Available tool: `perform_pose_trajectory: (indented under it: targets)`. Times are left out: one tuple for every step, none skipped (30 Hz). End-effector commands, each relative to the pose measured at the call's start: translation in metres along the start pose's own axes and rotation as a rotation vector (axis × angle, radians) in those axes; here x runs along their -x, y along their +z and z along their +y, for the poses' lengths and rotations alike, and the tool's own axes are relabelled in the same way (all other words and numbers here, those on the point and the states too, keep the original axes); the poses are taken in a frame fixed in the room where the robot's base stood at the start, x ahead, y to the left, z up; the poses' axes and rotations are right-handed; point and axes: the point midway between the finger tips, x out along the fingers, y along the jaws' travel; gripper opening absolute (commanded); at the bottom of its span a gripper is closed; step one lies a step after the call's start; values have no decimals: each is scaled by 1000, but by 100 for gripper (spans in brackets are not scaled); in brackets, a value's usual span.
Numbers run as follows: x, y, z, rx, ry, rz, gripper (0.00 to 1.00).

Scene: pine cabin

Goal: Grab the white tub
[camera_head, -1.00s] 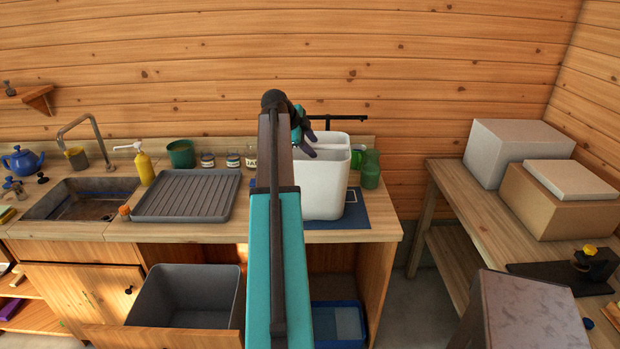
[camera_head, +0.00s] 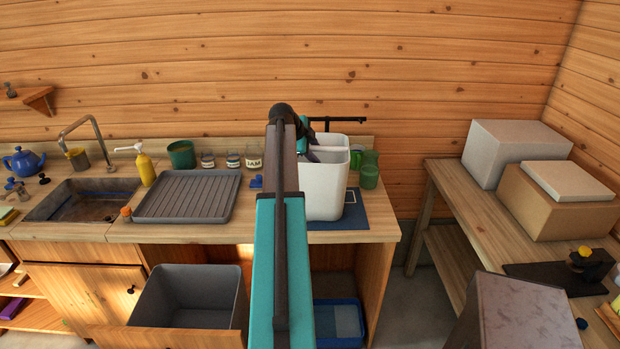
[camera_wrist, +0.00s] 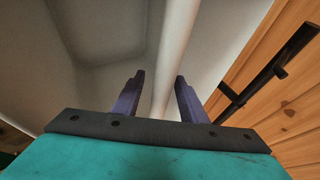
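The white tub (camera_head: 325,190) stands upright on a blue mat on the wooden counter, open at the top. My gripper (camera_head: 316,153) is at the tub's upper edge, partly hidden behind my arm in the head view. In the wrist view my gripper (camera_wrist: 160,85) is open, with its two purple fingers apart. The pale rim of the white tub (camera_wrist: 177,45) runs between them, with the tub's inside on the left. I cannot tell whether either finger touches the wall.
Green cups (camera_head: 369,172) stand close to the tub's right, and a dark bar (camera_head: 345,119) is behind it. The blue mat (camera_head: 352,218) lies under the tub. A grey drainer tray (camera_head: 187,197) and jars (camera_head: 253,158) are to the left. An open drawer holds a grey bin (camera_head: 190,295).

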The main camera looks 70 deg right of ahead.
Motion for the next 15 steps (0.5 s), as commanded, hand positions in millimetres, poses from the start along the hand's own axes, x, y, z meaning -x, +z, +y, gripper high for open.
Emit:
perform_pose_trajectory:
  targets:
    - [-3, 0, -1, 0, 1, 0, 39]
    - [-5, 0, -1, 0, 0, 0, 39]
    - [-7, 0, 0, 0, 0, 0, 39]
    - [-8, 0, 0, 0, 0, -1, 39]
    - [-9, 0, 0, 0, 0, -1, 39]
    - [-10, 0, 0, 0, 0, -1, 39]
    - [-10, 0, 0, 0, -1, -1, 39]
    - [-10, 0, 0, 0, -1, -1, 39]
    - [-10, 1, 0, 0, -1, -1, 39]
    - [-10, 1, 0, 0, -1, -1, 39]
    - [-10, 1, 0, 0, -1, -1, 39]
    - [-10, 1, 0, 1, -1, -1, 39]
    - [-10, 1, 0, 1, -1, -1, 39]
    - [-10, 1, 0, 1, -1, -1, 39]
    - [-10, 1, 0, 1, -1, -1, 39]
